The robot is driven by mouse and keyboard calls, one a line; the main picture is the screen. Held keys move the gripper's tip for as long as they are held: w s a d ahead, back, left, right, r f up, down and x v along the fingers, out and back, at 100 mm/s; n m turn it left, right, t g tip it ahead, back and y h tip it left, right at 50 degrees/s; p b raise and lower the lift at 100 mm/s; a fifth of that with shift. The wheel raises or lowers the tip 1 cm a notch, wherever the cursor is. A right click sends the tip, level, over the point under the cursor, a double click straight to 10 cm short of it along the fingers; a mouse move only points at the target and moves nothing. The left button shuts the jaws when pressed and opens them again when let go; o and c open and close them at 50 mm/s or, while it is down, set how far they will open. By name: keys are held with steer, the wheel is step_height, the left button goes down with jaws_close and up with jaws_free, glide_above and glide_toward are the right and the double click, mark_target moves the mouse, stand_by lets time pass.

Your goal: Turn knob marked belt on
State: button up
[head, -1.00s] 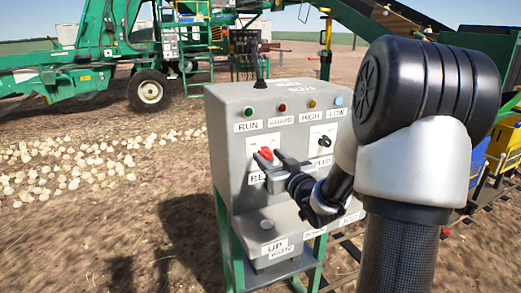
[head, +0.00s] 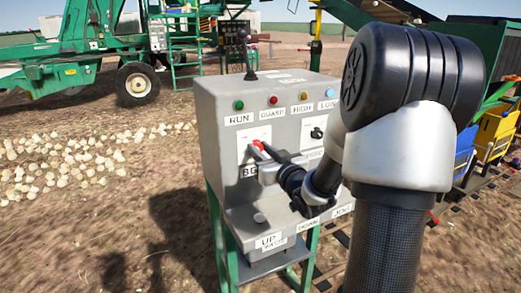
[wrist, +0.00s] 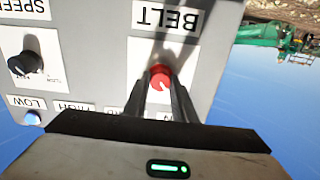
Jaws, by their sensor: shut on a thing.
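The red belt knob (wrist: 160,76) sits on a white plate beside the BELT label (wrist: 164,18), which reads upside down in the wrist view. My gripper (wrist: 160,90) has its two dark fingers on either side of the knob and is shut on it. In the head view, my gripper (head: 262,152) reaches the grey control box (head: 215,140) from the right. Only a small part of the red knob (head: 257,144) shows there, above the fingertips. The plate's markings around the knob are mostly hidden, so its exact setting is unclear.
A black speed knob (head: 316,133) is to the right of the red one. Green, red, yellow and blue lamps line the box's upper front. A lower ledge bears a round button (head: 259,217). A black lever (head: 249,62) stands on top. Onions (head: 70,165) lie on the ground left.

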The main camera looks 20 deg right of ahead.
steer(key=m+p, duration=0.2)
steer(key=m, duration=0.2)
steer(key=shift+r, duration=0.15)
steer(key=m+p, duration=0.2)
steer(key=m, duration=0.2)
steer(key=shift+d+m+p, duration=0.15)
steer(key=shift+m+p, duration=0.15)
steer(key=shift+p, duration=0.1)
steer(key=m+p, duration=0.2)
steer(key=m, duration=0.2)
steer(key=shift+m+p, duration=0.3)
steer(key=shift+p, duration=0.1)
steer(key=shift+f+m+p, duration=0.2)
steer(key=shift+m+p, duration=1.15)
steer(key=shift+m, duration=0.85)
steer(key=shift+w, duration=0.1)
steer(key=o, duration=1)
steer(key=shift+o, duration=0.2)
steer(key=shift+f, duration=0.1)
